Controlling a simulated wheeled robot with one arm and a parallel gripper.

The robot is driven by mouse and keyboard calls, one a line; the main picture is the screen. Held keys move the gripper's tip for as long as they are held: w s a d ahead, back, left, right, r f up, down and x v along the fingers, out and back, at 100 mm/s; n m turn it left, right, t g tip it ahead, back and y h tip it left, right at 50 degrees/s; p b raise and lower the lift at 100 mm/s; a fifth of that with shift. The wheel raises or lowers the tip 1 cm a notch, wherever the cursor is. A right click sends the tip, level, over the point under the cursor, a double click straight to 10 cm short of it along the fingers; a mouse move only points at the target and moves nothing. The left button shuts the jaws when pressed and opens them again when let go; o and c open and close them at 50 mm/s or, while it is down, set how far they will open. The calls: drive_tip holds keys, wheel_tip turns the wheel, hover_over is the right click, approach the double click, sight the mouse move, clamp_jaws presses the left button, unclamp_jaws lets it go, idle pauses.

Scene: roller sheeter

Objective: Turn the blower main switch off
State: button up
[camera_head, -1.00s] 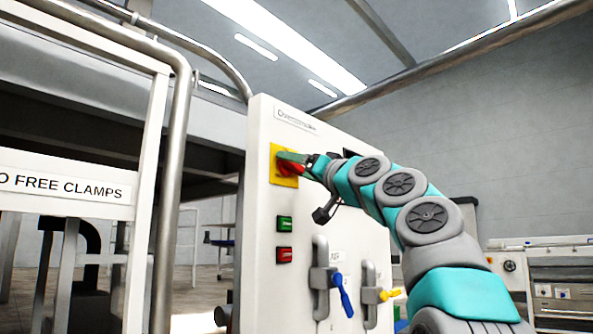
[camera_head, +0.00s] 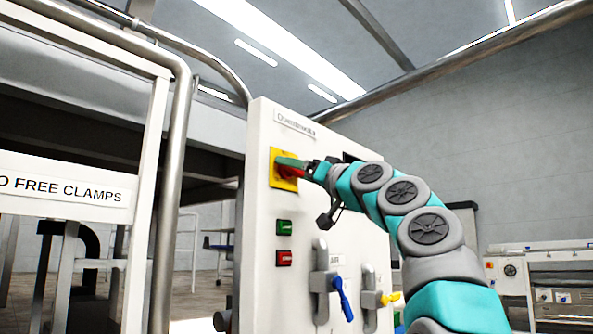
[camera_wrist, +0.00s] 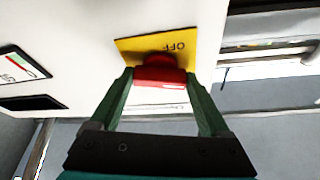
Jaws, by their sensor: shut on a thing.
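The main switch is a red rotary knob (camera_wrist: 160,78) on a yellow plate (camera_head: 282,183), high on the front of a white control cabinet (camera_head: 268,122). In the wrist view the yellow plate (camera_wrist: 130,45) carries the word OFF beside the knob. My gripper (camera_head: 291,164) reaches the knob from the right. In the wrist view its two green fingers (camera_wrist: 160,85) are shut on the red knob, one on each side. In the head view the fingers hide much of the knob, and its exact turn angle is hard to tell.
Below the plate are a green button (camera_head: 284,227) and a red button (camera_head: 284,257). Lower still are a blue-handled valve (camera_head: 342,297) and a yellow-handled valve (camera_head: 388,298). A metal rail and frame with a clamps sign (camera_head: 62,189) stand at left.

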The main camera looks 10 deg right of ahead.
drive_tip(key=shift+n, duration=0.3)
drive_tip(key=shift+w+d, duration=0.1)
drive_tip(key=shift+d, duration=0.05)
idle(0.4)
drive_tip(key=shift+n+y, duration=0.3)
drive_tip(key=shift+n, duration=0.4)
drive_tip(key=shift+n+g+y+p, duration=0.6)
drive_tip(key=shift+n+y+p, duration=0.1)
drive_tip(key=shift+n+p, duration=0.7)
idle(0.4)
drive_tip(key=o, duration=1.2)
drive_tip(key=b+v, duration=0.2)
drive_tip(key=v, duration=0.5)
drive_tip(key=shift+s+d+f, duration=0.15)
drive_tip(key=shift+s, duration=0.2)
